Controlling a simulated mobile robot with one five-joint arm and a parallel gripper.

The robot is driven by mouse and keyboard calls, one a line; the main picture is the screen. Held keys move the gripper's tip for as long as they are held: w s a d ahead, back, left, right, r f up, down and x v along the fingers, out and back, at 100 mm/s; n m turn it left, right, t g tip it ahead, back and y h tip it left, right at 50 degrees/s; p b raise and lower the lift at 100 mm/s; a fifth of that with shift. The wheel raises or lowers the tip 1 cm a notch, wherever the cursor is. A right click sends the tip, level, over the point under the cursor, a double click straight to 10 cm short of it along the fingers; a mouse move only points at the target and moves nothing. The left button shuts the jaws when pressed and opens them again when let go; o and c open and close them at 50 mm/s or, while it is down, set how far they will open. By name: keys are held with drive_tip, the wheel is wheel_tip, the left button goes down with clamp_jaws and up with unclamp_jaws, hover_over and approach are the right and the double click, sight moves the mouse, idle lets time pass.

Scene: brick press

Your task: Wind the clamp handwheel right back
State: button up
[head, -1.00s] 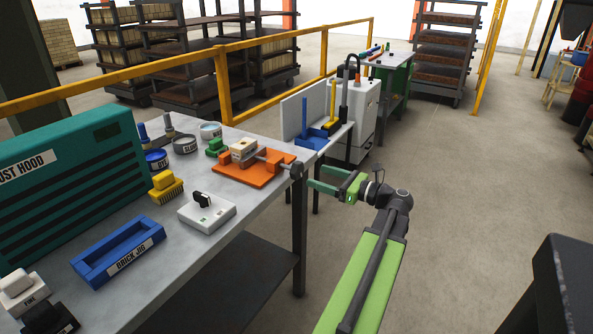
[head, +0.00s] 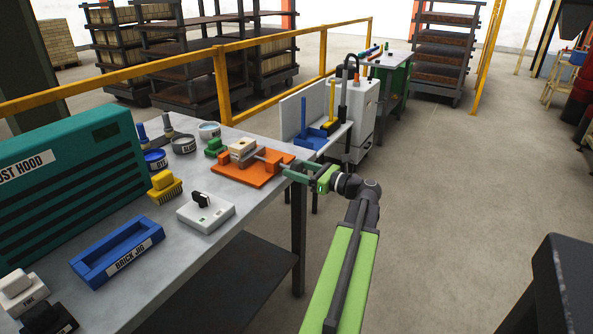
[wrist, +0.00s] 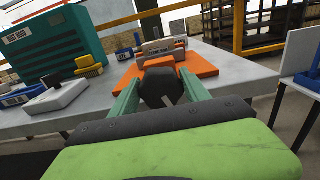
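The orange clamp (head: 240,177) sits at the bench's right edge, with a pale brick (head: 243,152) in it; both also show in the wrist view, the clamp (wrist: 203,66) ahead and the brick (wrist: 160,48) beyond. The dark handwheel (wrist: 160,88) faces me at the near end of the clamp's screw. My gripper (head: 294,170) is at the bench edge, its green fingers level with the wheel. In the wrist view the fingers stand apart, one on each side of the wheel. Firm contact with the wheel's rim cannot be made out.
A white switch box (head: 206,212), a yellow brush (head: 165,187) and a blue brick jig (head: 118,250) lie on the bench left of the clamp. A small side table with a blue tray (head: 312,139) stands beyond.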

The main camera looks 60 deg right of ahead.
drive_tip(key=c, duration=0.5)
drive_tip(key=shift+a, duration=0.2)
drive_tip(key=shift+c, duration=0.6)
drive_tip(key=shift+d, duration=0.2)
drive_tip(key=shift+a+n, duration=0.15)
drive_tip(key=shift+n, duration=2.65)
drive_tip(key=o, duration=1.3)
drive_tip(key=shift+s, duration=0.1)
